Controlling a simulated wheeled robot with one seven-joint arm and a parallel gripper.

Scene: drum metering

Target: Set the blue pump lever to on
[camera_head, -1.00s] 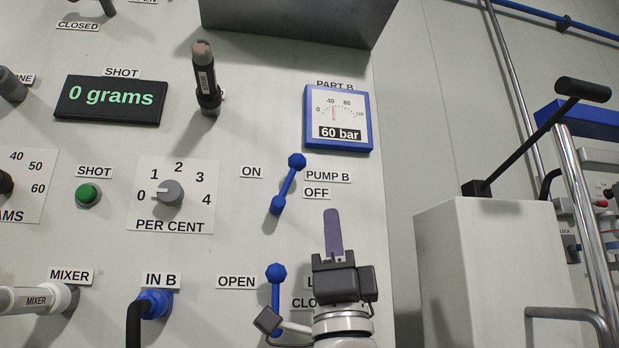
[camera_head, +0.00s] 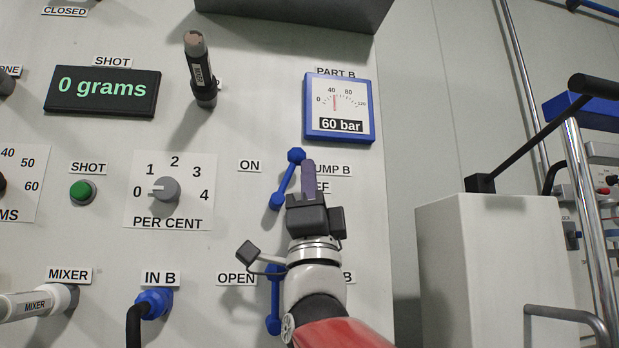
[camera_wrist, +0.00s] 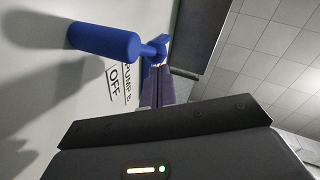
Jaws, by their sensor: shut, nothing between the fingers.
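The blue pump lever (camera_head: 286,180) is on the panel between the ON label (camera_head: 250,166) and the PUMP B and OFF labels. Its knob end is tilted up and to the right, toward the OFF side. In the wrist view the lever (camera_wrist: 105,41) spans the upper left, with the OFF label (camera_wrist: 121,76) below it. My gripper (camera_head: 308,165) is shut and empty, with its purple fingers just right of the lever's knob, covering part of the labels. In the wrist view the fingertips (camera_wrist: 158,75) are close to the knob; I cannot tell whether they touch.
A second blue lever (camera_head: 273,300) is below, beside the OPEN label, partly hidden by my arm. A blue-framed gauge (camera_head: 339,108) reading 60 bar is above. A black handle (camera_head: 202,75) sticks out at upper left. A white cabinet (camera_head: 490,265) stands to the right.

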